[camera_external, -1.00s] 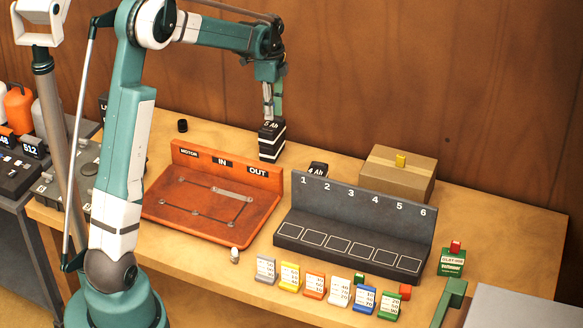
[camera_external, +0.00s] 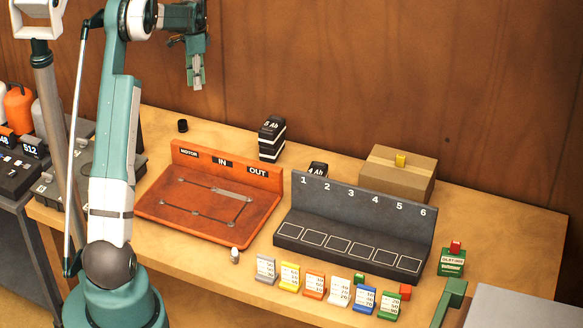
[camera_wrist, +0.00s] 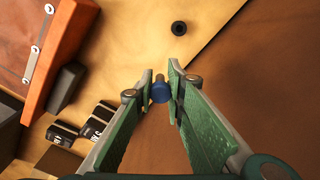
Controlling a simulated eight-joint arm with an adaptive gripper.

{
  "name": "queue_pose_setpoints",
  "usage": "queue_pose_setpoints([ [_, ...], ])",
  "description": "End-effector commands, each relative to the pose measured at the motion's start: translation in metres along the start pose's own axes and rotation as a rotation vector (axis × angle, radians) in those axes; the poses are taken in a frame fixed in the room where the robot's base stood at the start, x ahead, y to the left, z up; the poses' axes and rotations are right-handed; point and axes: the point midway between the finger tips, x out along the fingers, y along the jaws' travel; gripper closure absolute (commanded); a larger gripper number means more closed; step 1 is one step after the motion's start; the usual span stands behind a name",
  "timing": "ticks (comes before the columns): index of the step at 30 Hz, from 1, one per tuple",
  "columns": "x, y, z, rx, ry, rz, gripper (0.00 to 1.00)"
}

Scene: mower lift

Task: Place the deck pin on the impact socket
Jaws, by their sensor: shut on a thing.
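My gripper (camera_external: 196,80) hangs above the back of the bench, fingers down, shut on a small pin. In the wrist view the pin (camera_wrist: 160,91) shows a blue round end and a dark shaft between the fingertips of my gripper (camera_wrist: 162,82); I take it for the deck pin. In the external view it is too small to make out clearly. A short black cylinder, which I take for the impact socket (camera_external: 182,125), stands upright on the bench behind the orange tray. The socket (camera_wrist: 179,28) also shows in the wrist view, apart from the pin, with a dark hole on top.
The 5 Ah battery stack (camera_external: 271,139) stands right of the socket, the 4 Ah battery (camera_external: 317,170) further right. The orange tray (camera_external: 171,157) has a raised back wall close in front. A numbered black rack (camera_external: 287,231) and cardboard box (camera_external: 412,179) stand right. Bench around the socket is clear.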

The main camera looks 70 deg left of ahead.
Motion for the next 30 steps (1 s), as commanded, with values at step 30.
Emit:
queue_pose_setpoints([
  [30,0.058,-0.047,0.060,-0.119,-0.001,-0.001,0.99],
])
